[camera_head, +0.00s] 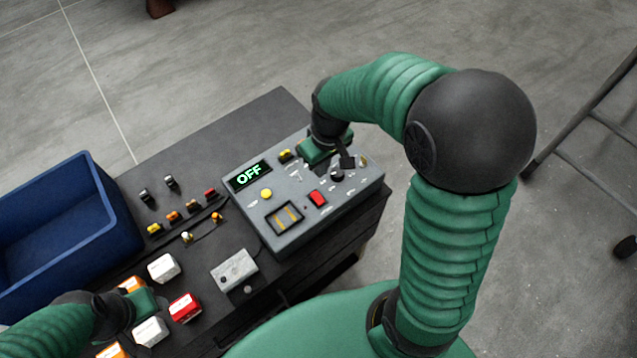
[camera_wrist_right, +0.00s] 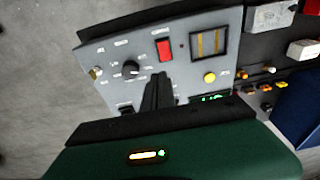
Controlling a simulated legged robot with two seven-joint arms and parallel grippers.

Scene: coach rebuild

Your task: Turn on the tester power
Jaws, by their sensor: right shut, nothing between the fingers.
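The grey tester box (camera_head: 260,213) stands on the dark bench, and its display (camera_head: 250,176) reads OFF in green. A red rocker switch (camera_head: 317,198), a black knob (camera_head: 337,173), a yellow button (camera_head: 266,194) and a slotted window (camera_head: 285,218) sit on its panel. My right gripper (camera_head: 347,161) is shut and empty over the panel's far part, close to the knob. In the right wrist view its fingers (camera_wrist_right: 158,90) point at the panel between the knob (camera_wrist_right: 131,67) and the red switch (camera_wrist_right: 164,48). My left gripper (camera_head: 138,306) is near the loose blocks; its fingers do not show clearly.
A blue bin (camera_head: 62,215) stands at the left. Several white, red and orange blocks (camera_head: 185,307) lie near my left gripper. A grey metal box (camera_head: 234,272) and several small coloured parts (camera_head: 174,217) lie left of the tester. A metal frame (camera_head: 585,120) stands at the right.

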